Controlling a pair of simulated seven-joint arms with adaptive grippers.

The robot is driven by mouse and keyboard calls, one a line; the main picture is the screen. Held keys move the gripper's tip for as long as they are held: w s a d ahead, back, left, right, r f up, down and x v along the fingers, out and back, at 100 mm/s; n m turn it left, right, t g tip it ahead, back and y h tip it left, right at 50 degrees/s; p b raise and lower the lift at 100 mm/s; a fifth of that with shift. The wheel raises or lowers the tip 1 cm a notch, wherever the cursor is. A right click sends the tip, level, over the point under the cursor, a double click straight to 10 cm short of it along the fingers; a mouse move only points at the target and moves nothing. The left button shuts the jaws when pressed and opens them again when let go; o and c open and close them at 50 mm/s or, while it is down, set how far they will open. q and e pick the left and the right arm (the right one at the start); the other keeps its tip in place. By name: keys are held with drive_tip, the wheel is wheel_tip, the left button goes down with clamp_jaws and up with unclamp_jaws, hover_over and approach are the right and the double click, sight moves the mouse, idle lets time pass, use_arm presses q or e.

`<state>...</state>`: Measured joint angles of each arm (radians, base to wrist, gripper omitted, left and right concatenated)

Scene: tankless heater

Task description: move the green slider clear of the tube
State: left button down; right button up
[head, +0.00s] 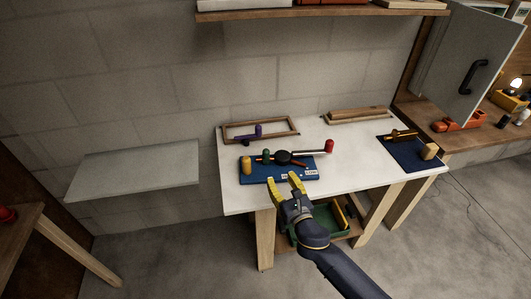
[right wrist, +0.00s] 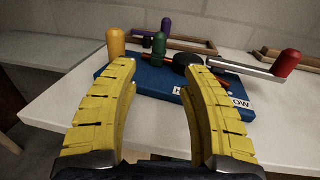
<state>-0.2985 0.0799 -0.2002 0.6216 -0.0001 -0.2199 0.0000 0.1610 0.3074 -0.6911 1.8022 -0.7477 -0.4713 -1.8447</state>
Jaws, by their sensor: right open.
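The green slider (head: 266,156) stands upright on the blue base board (head: 310,174), between a yellow peg (head: 247,164) and a dark round hub (head: 284,157). It also shows in the right wrist view (right wrist: 159,49), beyond the fingertips and a little left of the middle. A thin reddish tube (right wrist: 177,61) passes beside the slider toward the hub; whether they touch is unclear. A lever with a red knob (head: 329,146) extends right from the hub. My right gripper (head: 284,181) is open and empty at the board's front edge, short of the slider. My left gripper is not visible.
A purple-handled part (head: 258,132) stands behind the board near a wooden frame (head: 237,134). A dark blue mat (head: 405,153) with a wooden block lies right on the white table (head: 350,166). A green bin (head: 330,219) sits below. The grey shelf (head: 135,170) at left is empty.

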sight(267, 155)
drive_tip(key=x, duration=1.5)
drive_tip(key=shift+a, duration=0.1)
drive_tip(key=shift+w, duration=0.1)
drive_tip(key=shift+c, duration=0.5)
